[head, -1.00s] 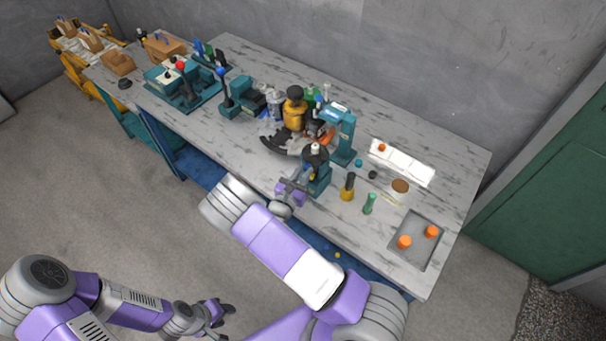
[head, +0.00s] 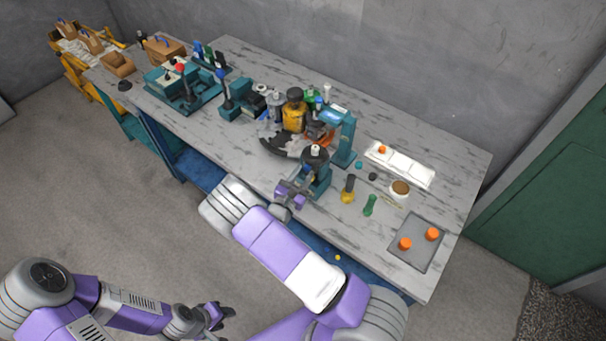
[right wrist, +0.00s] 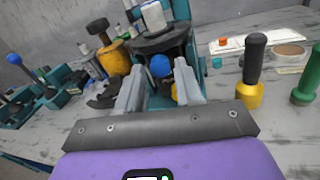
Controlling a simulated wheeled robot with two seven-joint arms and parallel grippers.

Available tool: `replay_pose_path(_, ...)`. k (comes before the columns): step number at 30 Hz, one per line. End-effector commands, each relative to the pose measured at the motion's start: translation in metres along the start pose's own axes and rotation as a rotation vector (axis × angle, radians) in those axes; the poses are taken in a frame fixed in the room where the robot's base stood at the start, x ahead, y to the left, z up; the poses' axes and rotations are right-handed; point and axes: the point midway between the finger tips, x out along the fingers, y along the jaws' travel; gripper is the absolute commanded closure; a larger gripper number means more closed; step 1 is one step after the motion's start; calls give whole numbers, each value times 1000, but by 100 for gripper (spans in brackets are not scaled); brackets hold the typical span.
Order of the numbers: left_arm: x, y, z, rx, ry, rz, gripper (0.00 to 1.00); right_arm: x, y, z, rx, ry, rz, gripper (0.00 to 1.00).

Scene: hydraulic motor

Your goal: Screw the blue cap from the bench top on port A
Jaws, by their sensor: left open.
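The blue cap (right wrist: 160,66) shows in the right wrist view as a round blue knob in front of the dark motor body (right wrist: 162,40). It lies between the fingertips of my right gripper (right wrist: 160,72), with the fingers spread on either side of it. I cannot tell whether it is seated on port A; the port itself is hidden. In the head view my right gripper (head: 291,193) is at the front bench edge, beside the teal stand (head: 318,181) bearing the motor. My left gripper (head: 217,315) is open and empty, low over the floor, away from the bench.
A yellow-based dark-handled tool (head: 348,189) and a green tool (head: 370,205) stand right of the stand. A grey tray (head: 417,256) with two orange caps is at the right end. A white strip (head: 400,166) lies behind. Teal and yellow equipment crowds the left.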

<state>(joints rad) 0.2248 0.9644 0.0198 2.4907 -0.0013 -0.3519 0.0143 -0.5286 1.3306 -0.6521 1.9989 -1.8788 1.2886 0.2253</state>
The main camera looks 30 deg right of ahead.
Motion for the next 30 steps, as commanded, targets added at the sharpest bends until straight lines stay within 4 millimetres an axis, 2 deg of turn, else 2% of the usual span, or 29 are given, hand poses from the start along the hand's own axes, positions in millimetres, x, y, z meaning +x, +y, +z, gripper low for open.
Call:
replay_pose_path(15,-4,1,0,0,0,0,57,-30,0,0,-2,1,2,64)
replay_pose_path(22,-3,1,0,0,0,0,57,-31,0,0,-1,1,1,64)
replay_pose_path(23,-3,1,0,0,0,0,57,-31,0,0,-1,1,1,62)
replay_pose_path(28,-3,1,0,0,0,0,57,-31,0,0,-1,1,1,36)
replay_pose_path(30,-3,1,0,0,0,0,57,-31,0,0,-1,1,1,34)
